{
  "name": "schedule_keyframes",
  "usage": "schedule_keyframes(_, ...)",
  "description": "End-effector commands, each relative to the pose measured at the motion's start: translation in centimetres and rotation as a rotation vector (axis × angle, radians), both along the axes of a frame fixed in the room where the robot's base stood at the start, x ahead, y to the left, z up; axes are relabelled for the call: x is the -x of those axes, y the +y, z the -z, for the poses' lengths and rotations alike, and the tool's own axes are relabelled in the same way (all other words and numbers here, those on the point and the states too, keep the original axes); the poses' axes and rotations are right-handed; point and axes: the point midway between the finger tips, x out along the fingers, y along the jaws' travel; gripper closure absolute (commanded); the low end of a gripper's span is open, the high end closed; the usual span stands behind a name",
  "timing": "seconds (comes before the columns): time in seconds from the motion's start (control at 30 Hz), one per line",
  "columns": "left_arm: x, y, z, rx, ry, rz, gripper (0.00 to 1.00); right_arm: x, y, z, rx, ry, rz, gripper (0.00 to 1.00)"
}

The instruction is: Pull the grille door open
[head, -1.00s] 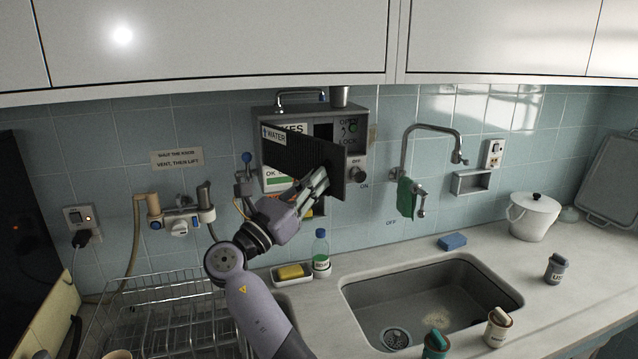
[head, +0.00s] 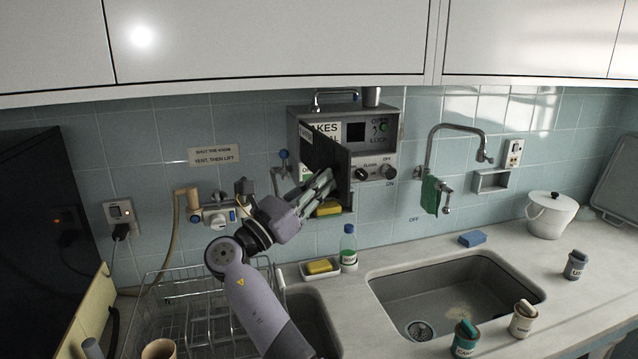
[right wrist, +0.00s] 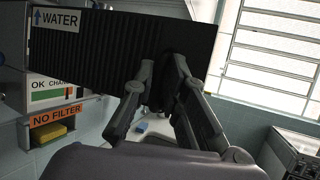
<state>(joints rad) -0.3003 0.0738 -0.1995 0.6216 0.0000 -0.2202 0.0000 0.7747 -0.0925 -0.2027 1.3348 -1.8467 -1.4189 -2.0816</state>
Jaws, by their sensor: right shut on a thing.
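The grille door (head: 326,152) is a dark ribbed panel on the front of a grey wall box (head: 398,130). It stands swung outward at a steep angle to the box front. In the right wrist view the door (right wrist: 110,58) fills the upper left and bears a "WATER" label with an arrow. My right gripper (head: 328,182) is shut on the grille door near its free edge; its fingers (right wrist: 168,75) also show in the right wrist view. Behind the door, an orange "NO FILTER" label (right wrist: 48,133) and a green-and-white label show. My left gripper is not in view.
Knobs (head: 388,172) and a small dark display sit on the box front, right of the door. A soap bottle (head: 348,250) and a yellow sponge (head: 319,267) stand below. A tap (head: 455,130) and sink (head: 390,290) are right; a wire rack (head: 190,310) is left.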

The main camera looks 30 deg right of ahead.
Motion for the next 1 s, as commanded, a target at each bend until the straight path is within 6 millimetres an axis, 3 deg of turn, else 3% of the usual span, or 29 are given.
schedule_keyframes(0.13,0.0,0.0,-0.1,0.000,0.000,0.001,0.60,-0.3,0.2,-0.3,0.004,0.002,-0.011,1.00)
schedule_keyframes(0.17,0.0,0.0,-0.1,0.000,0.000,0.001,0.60,-0.3,0.2,-0.3,0.004,0.002,-0.011,0.86)
schedule_keyframes(0.4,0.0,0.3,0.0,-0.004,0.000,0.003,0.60,-0.2,0.1,-0.3,0.004,0.000,-0.008,0.70)
schedule_keyframes(0.77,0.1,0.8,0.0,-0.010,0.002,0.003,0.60,0.0,0.5,0.0,0.003,0.000,-0.005,0.70)
schedule_keyframes(1.0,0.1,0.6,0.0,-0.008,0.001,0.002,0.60,0.6,4.4,1.7,0.001,0.002,-0.009,0.70)
